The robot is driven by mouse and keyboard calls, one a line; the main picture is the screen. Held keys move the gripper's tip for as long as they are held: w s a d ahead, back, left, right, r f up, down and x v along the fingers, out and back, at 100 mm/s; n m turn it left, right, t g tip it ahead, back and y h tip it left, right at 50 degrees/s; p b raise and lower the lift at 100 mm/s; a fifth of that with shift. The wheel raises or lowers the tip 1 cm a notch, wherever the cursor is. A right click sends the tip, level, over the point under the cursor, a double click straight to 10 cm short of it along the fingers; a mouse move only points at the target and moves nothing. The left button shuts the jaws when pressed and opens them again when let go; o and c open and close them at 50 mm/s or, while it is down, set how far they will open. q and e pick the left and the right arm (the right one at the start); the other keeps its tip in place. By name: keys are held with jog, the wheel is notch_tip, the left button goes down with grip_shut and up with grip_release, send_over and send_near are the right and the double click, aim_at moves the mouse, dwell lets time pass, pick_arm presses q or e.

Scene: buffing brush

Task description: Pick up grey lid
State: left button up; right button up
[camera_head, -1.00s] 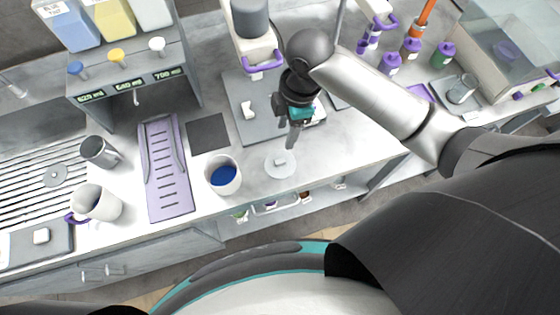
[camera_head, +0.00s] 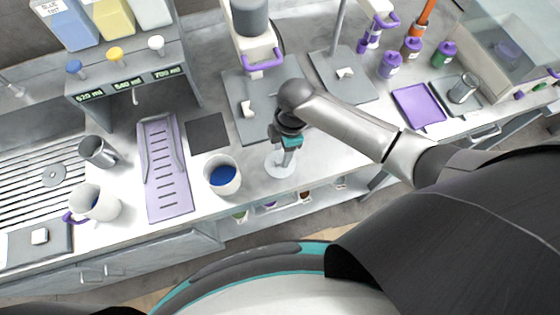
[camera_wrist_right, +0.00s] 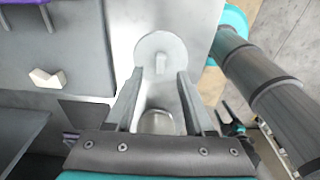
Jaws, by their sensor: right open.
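The grey lid (camera_head: 279,165) is a flat pale disc with a small raised knob. It lies on the counter near its front edge, right of the white cup with blue inside (camera_head: 222,176). My right gripper (camera_head: 287,160) points down over the lid and hides part of it in the head view. In the right wrist view the lid (camera_wrist_right: 158,48) lies just beyond the fingertips, with its knob roughly in line with the gap. The right gripper (camera_wrist_right: 160,73) is open, with nothing between its fingers. My left gripper is not in view.
Another grey disc (camera_head: 54,175) lies on the ribbed drainer at left. A purple slotted tray (camera_head: 168,185) stands left of the cup. A grey board (camera_head: 262,118) with a pale block lies behind the lid. The counter's front edge is close to the lid.

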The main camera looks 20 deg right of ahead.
aim_at(280, 161)
jog(key=shift+a+f, duration=0.2)
jog(key=shift+f, duration=1.7)
grip_shut()
